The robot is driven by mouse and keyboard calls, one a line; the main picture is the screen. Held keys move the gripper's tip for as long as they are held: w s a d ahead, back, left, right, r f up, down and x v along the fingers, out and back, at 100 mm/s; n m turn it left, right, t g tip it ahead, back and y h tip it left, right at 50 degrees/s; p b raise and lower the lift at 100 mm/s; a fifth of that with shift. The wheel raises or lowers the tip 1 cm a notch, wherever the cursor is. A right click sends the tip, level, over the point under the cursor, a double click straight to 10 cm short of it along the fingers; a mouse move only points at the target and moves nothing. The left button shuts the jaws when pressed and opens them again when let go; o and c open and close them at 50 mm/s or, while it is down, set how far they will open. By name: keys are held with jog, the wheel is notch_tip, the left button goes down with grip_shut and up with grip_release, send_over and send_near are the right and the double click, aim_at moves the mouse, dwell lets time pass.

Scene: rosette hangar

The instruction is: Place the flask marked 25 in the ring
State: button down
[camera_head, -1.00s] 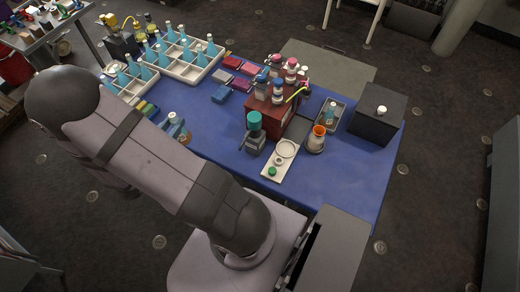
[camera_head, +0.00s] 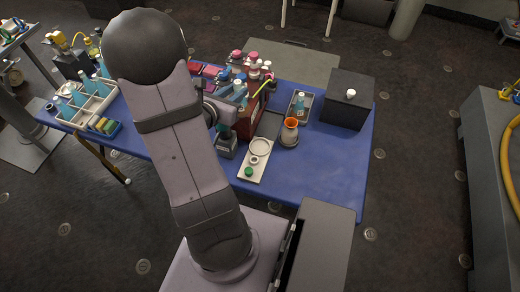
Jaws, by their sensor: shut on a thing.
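My gripper (camera_head: 226,99) is partly hidden behind my arm, above the left part of the red rack. It appears shut on a pale blue flask (camera_head: 239,93), held roughly upright. The number on this flask is too small to read. A large ring (camera_head: 260,147) lies on a white plate (camera_head: 246,179) near the table's front edge, in front of and to the right of my gripper. Nothing shows inside the ring. A smaller ring (camera_head: 254,160) and a green knob (camera_head: 249,171) are on the same plate.
The red rack (camera_head: 248,124) with several bottles stands behind the plate. A dark bottle (camera_head: 226,146) is left of the plate. An orange-rimmed cup (camera_head: 290,131), a small tray (camera_head: 308,113) and a black box (camera_head: 347,103) are to the right. A flask crate (camera_head: 88,118) is at left.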

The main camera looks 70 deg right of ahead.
jog(key=s+d+f+g+b, duration=0.1)
jog(key=s+d+f+b, duration=0.15)
jog(key=s, duration=0.35)
notch_tip(320, 180, down, 18)
jog(key=shift+a+f+m+p, duration=0.15)
jog(key=shift+a+m+p, duration=0.25)
jog(key=shift+p, duration=0.05)
dwell(0.8)
jog(key=shift+s, duration=0.1)
jog(key=shift+f, duration=0.15)
jog(key=c, duration=1.5)
grip_release()
jog(key=shift+r+v, duration=0.2)
jog(key=shift+v, duration=5.9)
jog(key=shift+d, duration=0.1)
